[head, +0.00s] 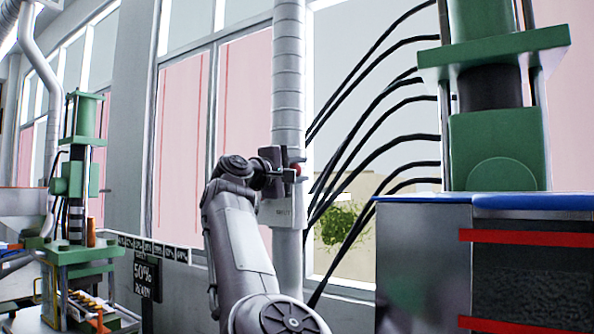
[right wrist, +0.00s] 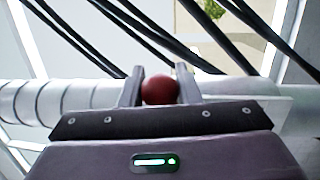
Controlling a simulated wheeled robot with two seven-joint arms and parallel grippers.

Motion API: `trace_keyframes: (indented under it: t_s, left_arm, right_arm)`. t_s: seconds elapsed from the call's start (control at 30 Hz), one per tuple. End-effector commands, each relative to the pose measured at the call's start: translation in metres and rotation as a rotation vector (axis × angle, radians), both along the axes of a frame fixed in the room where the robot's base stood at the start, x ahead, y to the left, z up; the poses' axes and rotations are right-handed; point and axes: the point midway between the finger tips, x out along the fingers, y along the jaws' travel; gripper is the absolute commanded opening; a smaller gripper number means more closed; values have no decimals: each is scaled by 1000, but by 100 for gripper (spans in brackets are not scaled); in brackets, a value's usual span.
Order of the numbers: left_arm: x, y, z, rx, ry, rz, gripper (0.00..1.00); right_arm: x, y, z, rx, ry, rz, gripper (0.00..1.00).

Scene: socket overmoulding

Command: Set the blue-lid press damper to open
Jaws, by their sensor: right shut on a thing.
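The press damper is on a grey vertical duct (head: 288,90) in the middle of the head view. A pale plate (head: 284,212) on the duct carries a small label that seems to read SHUT. My right gripper (head: 292,170) is shut on the damper's red ball knob (right wrist: 160,90), which sits between the two fingers in the right wrist view. The gripper hides most of the handle, so its angle is unclear. The blue lid (head: 530,202) tops the grey cabinet of the green press at right. My left gripper is not in view.
Several black hoses (head: 385,110) curve between the duct and the green press (head: 497,150), close to the right of my gripper. A second green press (head: 80,180) stands at far left. A dark sign (head: 147,277) reading 50% hangs by the wall.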

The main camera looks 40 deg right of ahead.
Motion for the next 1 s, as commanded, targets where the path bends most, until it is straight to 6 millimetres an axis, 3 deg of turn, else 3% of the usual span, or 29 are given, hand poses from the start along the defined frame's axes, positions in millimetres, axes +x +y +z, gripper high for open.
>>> trace_keyframes:
  t_s: [0.13, 0.17, 0.3, 0.67, 1.0]
  left_arm:
    - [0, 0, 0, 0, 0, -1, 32]
    - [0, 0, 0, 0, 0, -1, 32]
    - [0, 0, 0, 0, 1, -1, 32]
    - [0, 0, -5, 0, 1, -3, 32]
    - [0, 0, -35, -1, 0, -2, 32]
  right_arm:
    - [-3, -4, 2, 1, -8, -6, 0]
    - [-3, -4, 2, 1, -8, -6, 32]
    - [-2, -3, 1, 0, -7, -4, 51]
    - [-2, 5, -2, 0, -4, 0, 52]
    - [-15, 56, -10, 1, -5, -2, 52]
